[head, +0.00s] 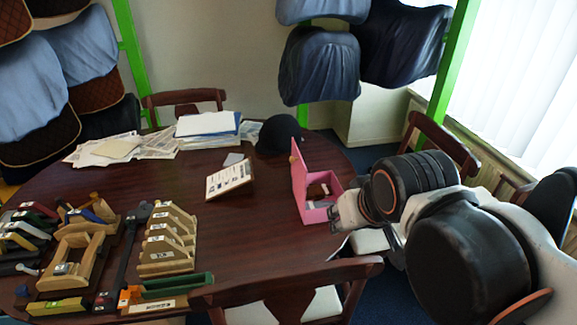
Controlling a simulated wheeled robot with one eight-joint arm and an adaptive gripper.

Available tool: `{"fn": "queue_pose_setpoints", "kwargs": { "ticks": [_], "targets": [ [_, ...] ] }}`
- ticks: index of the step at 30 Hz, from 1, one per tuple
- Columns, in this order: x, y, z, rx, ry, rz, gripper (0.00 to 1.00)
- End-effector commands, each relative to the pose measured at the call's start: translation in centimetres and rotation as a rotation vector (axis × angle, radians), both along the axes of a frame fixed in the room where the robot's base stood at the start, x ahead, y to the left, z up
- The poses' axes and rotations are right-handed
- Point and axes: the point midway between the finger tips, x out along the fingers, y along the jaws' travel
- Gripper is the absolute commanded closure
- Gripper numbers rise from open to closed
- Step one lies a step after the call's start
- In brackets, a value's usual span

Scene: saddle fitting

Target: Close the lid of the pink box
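The pink box (316,214) stands near the right edge of the dark round table. Its lid (298,178) is open and stands roughly upright on the box's left side. Some small dark and brown contents show inside, too small to make out. My gripper (337,213) is at the box's right front corner, low and close to its wall. I cannot tell whether it touches the box. The fingers are small and partly hidden, so their opening is unclear.
A black helmet (279,135) and paper stacks (207,124) are behind. Wooden racks (168,240) and tools fill the table's left. A chair (285,290) stands in front. The table between card and front chair is clear.

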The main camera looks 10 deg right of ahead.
Motion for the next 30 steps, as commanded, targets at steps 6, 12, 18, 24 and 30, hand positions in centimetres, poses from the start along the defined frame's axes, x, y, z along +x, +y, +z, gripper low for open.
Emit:
{"fn": "queue_pose_setpoints", "kwargs": {
  "ticks": [6, 12, 18, 24, 30],
  "targets": [
    [5.9, 0.5, 2.7, -0.041, 0.045, -0.018, 1.0],
    [11.7, 1.2, 3.8, -0.086, 0.079, -0.042, 1.0],
    [17.6, 2.5, 3.7, -0.131, 0.107, -0.071, 1.0],
    [23.6, 4.2, 2.5, -0.179, 0.125, -0.106, 1.0],
    [28.7, 7.3, -0.1, -0.258, 0.141, -0.129, 1.0]
  ]
}}
